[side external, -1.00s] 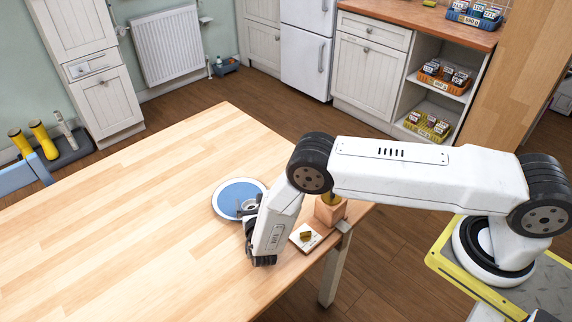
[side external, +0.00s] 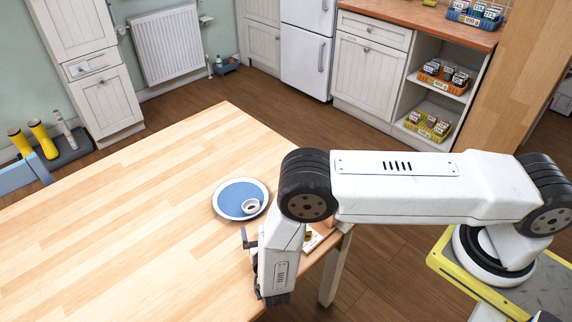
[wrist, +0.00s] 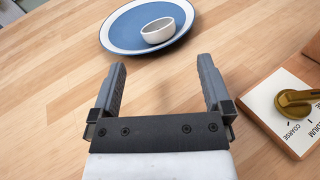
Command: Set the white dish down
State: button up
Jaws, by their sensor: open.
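The small white dish (side external: 251,206) sits on the blue plate with a white rim (side external: 229,192), right of the plate's centre. In the wrist view the white dish (wrist: 158,30) stands upright on the blue plate (wrist: 122,32), near its rim. My gripper (wrist: 161,75) is open and empty, with bare table between its fingers. It is apart from the dish and the plate, on the near side of both. In the side view my gripper (side external: 247,245) is low over the table, partly hidden by my wrist.
A wooden block with a white label plate (wrist: 278,110) and a brass knob (wrist: 294,101) stands right of my gripper, near the table edge. The wooden table (side external: 120,220) is clear to the left.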

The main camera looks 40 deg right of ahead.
jog(key=shift+s+a+r, duration=0.1)
jog(key=shift+s+a, duration=0.2)
jog(key=shift+s, duration=0.25)
jog(key=s+d+r+m+g+h, duration=0.2)
jog(key=s+d+r+m+g, duration=0.2)
jog(key=d+r+m+g, duration=0.75)
jog(key=s+d+r+m+y, duration=0.5)
jog(key=s+r+m+y, duration=0.4)
jog(key=m, duration=0.8)
notch_tip(320, 180, up, 3)
jog(key=shift+s+f+m+y, duration=0.25)
jog(key=shift+m+y, duration=0.1)
jog(key=shift+y, duration=0.25)
jog(key=shift+d, duration=0.1)
jog(key=shift+c, duration=1.4)
